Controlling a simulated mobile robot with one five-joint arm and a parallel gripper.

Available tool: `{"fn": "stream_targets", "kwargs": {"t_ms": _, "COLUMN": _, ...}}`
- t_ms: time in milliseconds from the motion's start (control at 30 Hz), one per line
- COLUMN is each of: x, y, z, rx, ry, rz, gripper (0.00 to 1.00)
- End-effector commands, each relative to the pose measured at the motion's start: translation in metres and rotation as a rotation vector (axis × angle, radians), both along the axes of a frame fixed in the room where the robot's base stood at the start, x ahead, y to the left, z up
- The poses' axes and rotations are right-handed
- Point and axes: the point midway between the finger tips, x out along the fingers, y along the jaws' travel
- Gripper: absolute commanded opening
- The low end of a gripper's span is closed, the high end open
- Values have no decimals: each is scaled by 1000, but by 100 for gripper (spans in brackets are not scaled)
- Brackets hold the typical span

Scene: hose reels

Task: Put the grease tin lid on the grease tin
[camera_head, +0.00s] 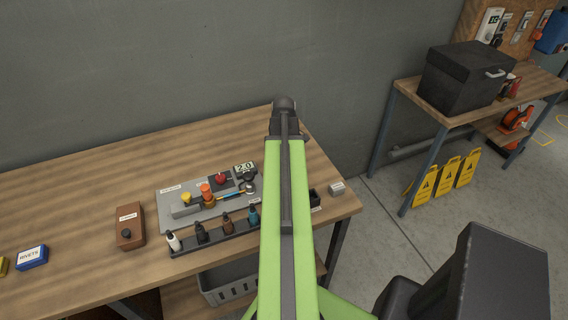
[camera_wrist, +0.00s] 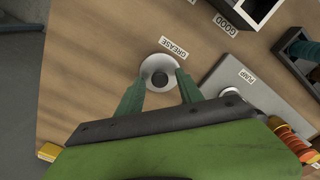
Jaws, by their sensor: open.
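In the wrist view a small round whitish piece with a dark grey centre (camera_wrist: 159,72) stands on the wooden bench beside a label reading GREASE. I cannot tell whether it is the open tin or its lid. My gripper (camera_wrist: 158,82) is open, its two green fingers apart, with their tips at the near left and right sides of this round piece. Nothing is held between them. I cannot tell whether the fingers touch it. In the head view my green arm hides this spot, and the fingers do not show. No second grease piece can be made out.
A grey board (camera_head: 212,207) with orange and red knobs lies left of my arm. A dark rack of small bottles (camera_head: 212,237) stands in front of it. A brown box (camera_head: 130,228) and blue rivets box (camera_head: 32,257) are farther left. The back of the bench is clear.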

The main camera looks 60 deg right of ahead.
Motion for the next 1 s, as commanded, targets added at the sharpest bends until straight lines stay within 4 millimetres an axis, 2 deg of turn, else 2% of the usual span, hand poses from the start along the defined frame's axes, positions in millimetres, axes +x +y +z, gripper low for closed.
{"fn": "stream_targets", "kwargs": {"t_ms": 167, "x": 0, "y": 0, "z": 24, "rx": 0, "ry": 0, "rz": 0, "gripper": 44}}
{"fn": "stream_targets", "kwargs": {"t_ms": 500, "x": -1, "y": -1, "z": 100, "rx": 0, "ry": 0, "rz": -2, "gripper": 44}}
{"fn": "stream_targets", "kwargs": {"t_ms": 600, "x": -1, "y": -1, "z": 116, "rx": 0, "ry": 0, "rz": -2, "gripper": 44}}
{"fn": "stream_targets", "kwargs": {"t_ms": 733, "x": -1, "y": -1, "z": 124, "rx": 0, "ry": 0, "rz": -2, "gripper": 44}}
{"fn": "stream_targets", "kwargs": {"t_ms": 1000, "x": -1, "y": -1, "z": 122, "rx": 0, "ry": 0, "rz": -2, "gripper": 44}}
